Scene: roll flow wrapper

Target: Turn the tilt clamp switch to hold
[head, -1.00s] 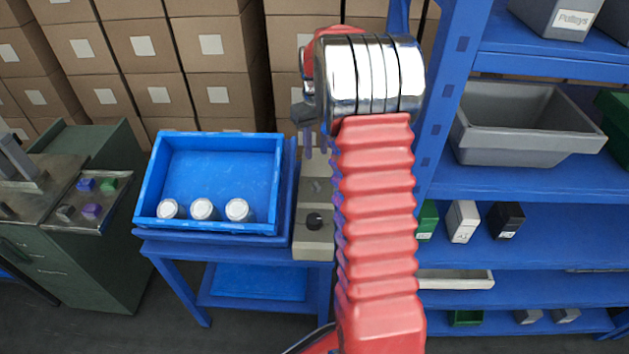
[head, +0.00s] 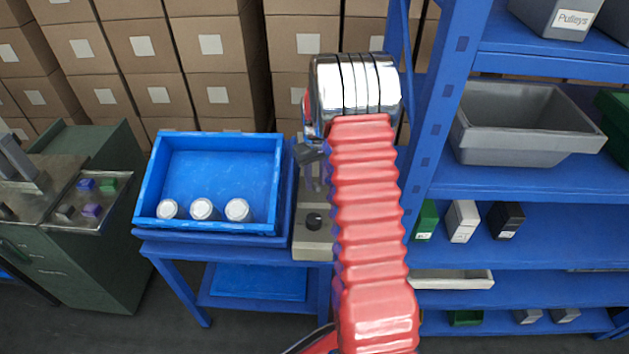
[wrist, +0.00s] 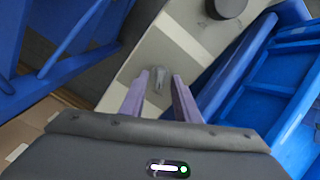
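A beige control panel (head: 313,246) stands between the blue tray stand and the shelf rack. It also shows in the wrist view (wrist: 172,51). A small grey lever switch (wrist: 158,80) sits on it, apparently the tilt clamp switch; I see no readable label. My gripper (wrist: 160,75) is open, with its two purple-grey fingers apart and the lever between their tips in the picture. I cannot tell whether they touch it.
A black round knob (head: 314,221) is on the same panel, also in the wrist view (wrist: 228,6). A blue tray (head: 220,170) with three white-topped cylinders stands left. A blue shelf rack (head: 530,180) stands close on the right. Cardboard boxes (head: 210,45) are stacked behind.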

